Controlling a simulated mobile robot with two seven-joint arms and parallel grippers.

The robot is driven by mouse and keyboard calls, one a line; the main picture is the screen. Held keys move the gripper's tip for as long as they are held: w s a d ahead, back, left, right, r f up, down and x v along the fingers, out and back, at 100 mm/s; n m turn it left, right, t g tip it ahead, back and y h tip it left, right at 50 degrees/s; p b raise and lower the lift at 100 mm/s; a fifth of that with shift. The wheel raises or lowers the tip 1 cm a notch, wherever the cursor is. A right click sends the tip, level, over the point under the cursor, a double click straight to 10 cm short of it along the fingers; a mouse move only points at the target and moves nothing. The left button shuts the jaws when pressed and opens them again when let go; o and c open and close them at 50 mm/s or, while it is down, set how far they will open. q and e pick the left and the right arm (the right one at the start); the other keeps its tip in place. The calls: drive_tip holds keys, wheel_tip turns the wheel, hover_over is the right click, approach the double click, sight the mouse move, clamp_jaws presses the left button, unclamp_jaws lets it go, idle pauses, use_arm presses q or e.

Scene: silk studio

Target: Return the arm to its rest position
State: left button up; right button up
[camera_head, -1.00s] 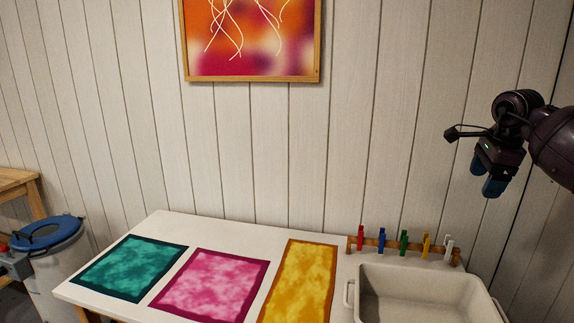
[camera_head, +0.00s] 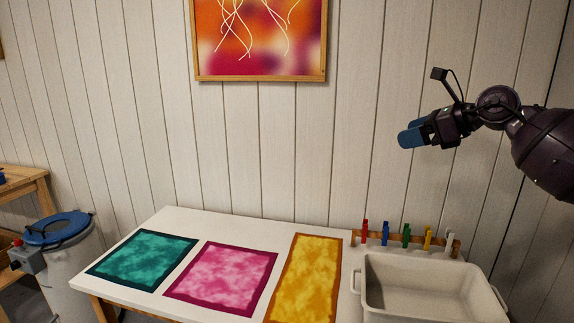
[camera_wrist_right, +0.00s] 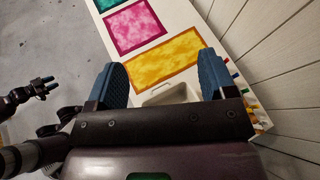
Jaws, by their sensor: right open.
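My right gripper (camera_head: 410,134) is raised in front of the wall in the head view, above the right part of the table, with its blue fingers pointing left. In the right wrist view its two blue fingers (camera_wrist_right: 162,65) are wide apart with nothing held between them. My left gripper (camera_wrist_right: 44,88) shows small at the left edge of the right wrist view, over the grey floor, away from the table. Its finger opening is too small to judge. It is out of the head view.
The white table (camera_head: 182,221) bears a teal cloth (camera_head: 145,258), a pink cloth (camera_head: 222,276) and a yellow cloth (camera_head: 305,280). A white basin (camera_head: 375,300) and a peg rack (camera_head: 378,240) are at right. A lidded bin (camera_head: 68,265) stands at left. A picture (camera_head: 260,40) hangs behind.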

drive_tip(key=s+a+f+m+t+y, duration=0.3)
drive_tip(key=a+f+m+t+y, duration=0.35)
drive_tip(key=m, duration=0.55)
drive_tip(key=s+d+f+m+t+h+b, duration=0.1)
drive_tip(key=s+f+m+t+h, duration=0.3)
drive_tip(key=f+m, duration=0.65)
drive_tip(key=s+d+f+m+h+b, duration=0.1)
drive_tip(key=s+f+m+h, duration=0.1)
drive_tip(key=f+m+h, duration=0.65)
use_arm(q)
wheel_tip(320, 180, down, 3)
drive_tip(key=shift+d+f+b, duration=0.1)
drive_tip(key=shift+f+b, duration=0.05)
drive_tip(key=shift+b, duration=0.7)
use_arm(e)
drive_tip(key=s+d+f+m+g+h, duration=0.2)
drive_tip(key=s+f+m+g, duration=0.2)
drive_tip(key=s+f, duration=1.1)
drive_tip(key=s+d+f+m+g+h, duration=0.1)
drive_tip(key=s+d+f+m+g, duration=0.1)
drive_tip(key=s+f+m, duration=0.9)
drive_tip(key=s+f+g, duration=0.1)
drive_tip(key=s+f, duration=0.4)
drive_tip(key=shift+s+d+f+g+h, duration=0.25)
drive_tip(key=shift+s+g+h, duration=0.1)
drive_tip(key=shift+s+h, duration=0.05)
